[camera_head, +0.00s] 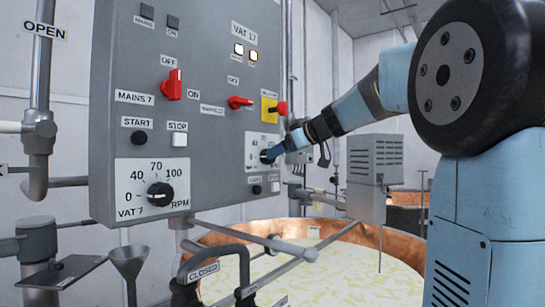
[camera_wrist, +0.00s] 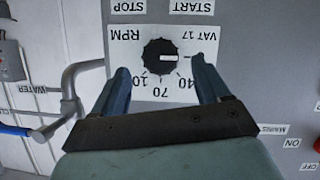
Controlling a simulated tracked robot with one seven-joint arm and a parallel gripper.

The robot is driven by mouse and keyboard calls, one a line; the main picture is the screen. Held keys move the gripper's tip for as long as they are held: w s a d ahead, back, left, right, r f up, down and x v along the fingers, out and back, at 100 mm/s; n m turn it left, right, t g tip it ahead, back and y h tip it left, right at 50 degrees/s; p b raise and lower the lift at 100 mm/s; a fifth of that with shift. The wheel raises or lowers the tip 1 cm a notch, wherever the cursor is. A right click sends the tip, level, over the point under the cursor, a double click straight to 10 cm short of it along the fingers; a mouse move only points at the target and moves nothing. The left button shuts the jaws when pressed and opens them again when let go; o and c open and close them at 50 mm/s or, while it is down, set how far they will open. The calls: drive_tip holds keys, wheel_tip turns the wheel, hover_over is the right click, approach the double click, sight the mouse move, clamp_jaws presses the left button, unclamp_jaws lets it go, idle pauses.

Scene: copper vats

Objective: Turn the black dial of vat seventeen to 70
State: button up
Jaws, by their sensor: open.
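The black dial of vat 17 (camera_wrist: 160,56) sits on a white plate (camera_wrist: 138,38) marked VAT 17, RPM, 40 and 70, upside down in the wrist view. Its white mark points right in that view, toward the plate's low end, away from 70. My gripper (camera_wrist: 160,66) is open, one finger on each side of the dial, with gaps visible between them. I cannot tell how far the fingertips are from the panel. In the head view my gripper (camera_head: 280,150) is at the VAT 17 plate (camera_head: 250,152) and partly hides the dial (camera_head: 265,156).
The grey panel (camera_head: 215,80) also holds the similar VAT 7 dial (camera_head: 160,194), a red MAINS 7 switch (camera_head: 172,85), another red switch (camera_head: 240,102) and a red knob on yellow (camera_head: 281,108) just above my gripper. A copper vat (camera_head: 215,238) stands below; pipes (camera_wrist: 68,90) run beside the panel.

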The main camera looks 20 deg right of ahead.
drive_tip(key=x, duration=0.4)
drive_tip(key=shift+w+a+f, duration=0.1)
drive_tip(key=shift+w+a, duration=0.05)
drive_tip(key=shift+a, duration=0.05)
drive_tip(key=shift+c, duration=0.3)
drive_tip(key=c, duration=1)
